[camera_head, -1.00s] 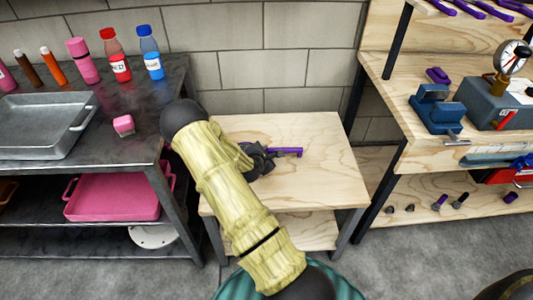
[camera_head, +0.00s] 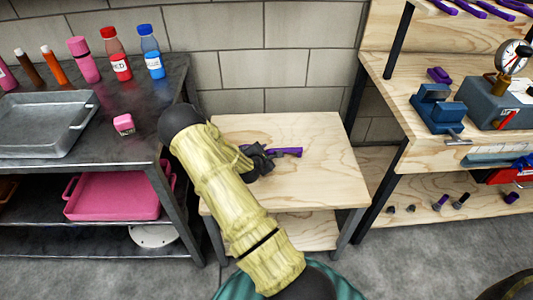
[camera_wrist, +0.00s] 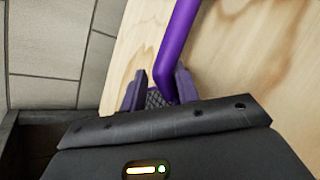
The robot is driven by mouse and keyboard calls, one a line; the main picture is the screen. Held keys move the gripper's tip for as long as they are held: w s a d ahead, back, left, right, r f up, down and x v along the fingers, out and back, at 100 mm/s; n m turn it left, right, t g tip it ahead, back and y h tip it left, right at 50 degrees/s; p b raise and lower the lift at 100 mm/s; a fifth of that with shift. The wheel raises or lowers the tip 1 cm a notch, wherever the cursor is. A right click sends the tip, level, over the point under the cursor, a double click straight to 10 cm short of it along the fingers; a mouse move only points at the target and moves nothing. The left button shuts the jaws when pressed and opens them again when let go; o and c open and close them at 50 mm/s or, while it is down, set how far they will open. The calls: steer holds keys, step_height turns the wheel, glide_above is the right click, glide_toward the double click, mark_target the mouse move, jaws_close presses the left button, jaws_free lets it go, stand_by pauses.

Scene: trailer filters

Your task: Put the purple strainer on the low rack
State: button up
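The purple strainer (camera_head: 287,152) is at the top of the small low wooden rack (camera_head: 325,185), its handle pointing right in the head view. Whether it rests fully on the surface I cannot tell. My gripper (camera_head: 262,160) is right at the strainer and hides part of it. In the wrist view, the purple handle (camera_wrist: 175,45) runs up from between the two fingers of my gripper (camera_wrist: 160,90). The fingers stand apart. The handle is close to the right finger, with a gap on the left where dark mesh (camera_wrist: 154,98) shows.
A dark metal table (camera_head: 150,90) with a grey tray (camera_head: 40,125), bottles and a pink block (camera_head: 123,124) stands left. A pink tray (camera_head: 115,197) is on its lower shelf. A wooden workbench (camera_head: 425,150) with a blue vise (camera_head: 437,108) stands right. The low rack's right side is clear.

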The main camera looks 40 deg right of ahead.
steer(key=shift+s+f, duration=0.45)
steer(key=shift+s, duration=0.1)
steer(key=shift+d+r, duration=0.1)
steer(key=shift+r, duration=0.15)
steer(key=p+v, duration=0.1)
steer(key=v, duration=0.6)
steer(key=w+r+p+v, duration=0.1)
steer(key=v, duration=0.3)
steer(key=shift+s+r+p, duration=0.1)
steer(key=shift+p, duration=0.2)
steer(key=shift+s+a+r, duration=0.25)
steer(key=shift+s+a, duration=0.1)
